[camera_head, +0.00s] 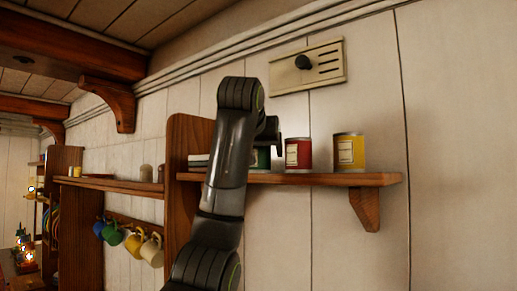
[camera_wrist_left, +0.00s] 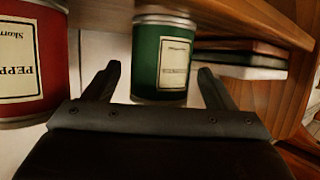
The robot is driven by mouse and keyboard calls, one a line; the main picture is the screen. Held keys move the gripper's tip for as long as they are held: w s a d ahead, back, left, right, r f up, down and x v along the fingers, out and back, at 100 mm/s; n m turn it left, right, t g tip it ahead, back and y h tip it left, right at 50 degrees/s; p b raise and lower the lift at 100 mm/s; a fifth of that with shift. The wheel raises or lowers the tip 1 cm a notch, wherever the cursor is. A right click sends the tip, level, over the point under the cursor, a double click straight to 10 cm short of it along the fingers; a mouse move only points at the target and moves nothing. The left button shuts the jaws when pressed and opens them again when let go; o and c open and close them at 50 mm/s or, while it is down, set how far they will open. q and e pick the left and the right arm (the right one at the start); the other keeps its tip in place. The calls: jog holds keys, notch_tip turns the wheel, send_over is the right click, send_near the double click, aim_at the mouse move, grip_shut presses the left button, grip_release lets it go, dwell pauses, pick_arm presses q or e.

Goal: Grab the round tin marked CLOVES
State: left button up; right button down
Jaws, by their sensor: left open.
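Three round tins stand on a wooden wall shelf: a green one (camera_head: 262,157) partly hidden behind my arm, a red one (camera_head: 298,153) and a yellow one (camera_head: 349,151). My left gripper (camera_head: 271,130) is open and empty by the green tin. In the left wrist view, which is upside down, the green tin (camera_wrist_left: 163,60) shows between and beyond the spread fingers (camera_wrist_left: 159,69); I cannot tell whether they touch it. Its label is too blurred to read. The red tin (camera_wrist_left: 28,62) has a label beginning "PEPP". I cannot read CLOVES on any tin.
The shelf (camera_head: 375,179) has an upright wooden end board (camera_head: 186,135) at its left. Flat stacked items (camera_wrist_left: 240,60) lie beside the green tin. A vent plate (camera_head: 308,68) is on the wall above. Mugs (camera_head: 133,244) hang at the lower left.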

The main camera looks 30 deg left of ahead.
pick_arm(q)
jog(key=shift+w+a+f, duration=0.1)
jog(key=shift+w+f, duration=0.05)
jog(key=shift+w, duration=0.1)
jog(key=shift+c, duration=0.4)
jog(key=c, duration=1.3)
jog(key=shift+c, duration=0.2)
jog(key=shift+r, duration=0.2)
